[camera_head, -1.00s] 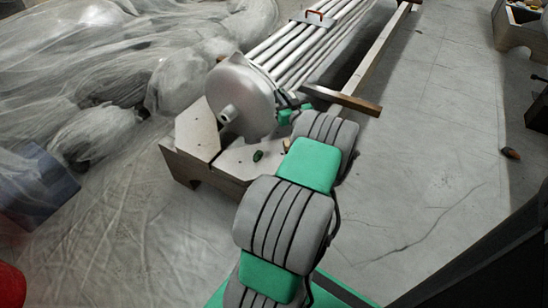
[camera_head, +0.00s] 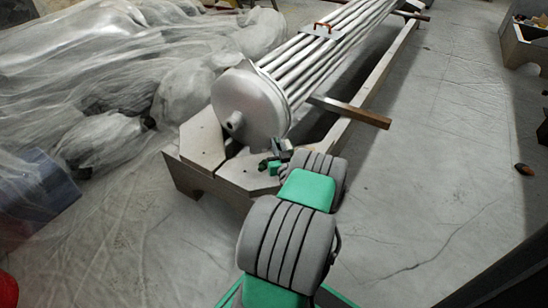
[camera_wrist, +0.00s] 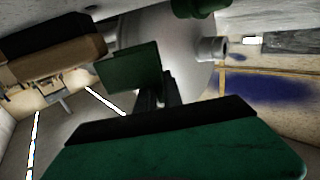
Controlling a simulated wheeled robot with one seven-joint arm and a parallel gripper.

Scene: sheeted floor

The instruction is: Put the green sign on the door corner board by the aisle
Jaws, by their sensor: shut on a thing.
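The green sign (camera_wrist: 130,68) is a small dark green plate in the wrist view. My gripper (camera_wrist: 158,92) is shut on it, with the dark fingers at its right edge. In the head view my gripper (camera_head: 268,164) is low over the near right corner board (camera_head: 243,174), a pale plate on the wooden cradle, on the side of the open floor. The sign is too small and covered to make out clearly there. I cannot tell whether it touches the board.
A silver tube bundle with a round end cap (camera_head: 248,108) and nozzle rests on the cradle, close behind my gripper. Another pale corner plate (camera_head: 203,140) lies left. A wooden bar (camera_head: 348,112) sticks out right.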

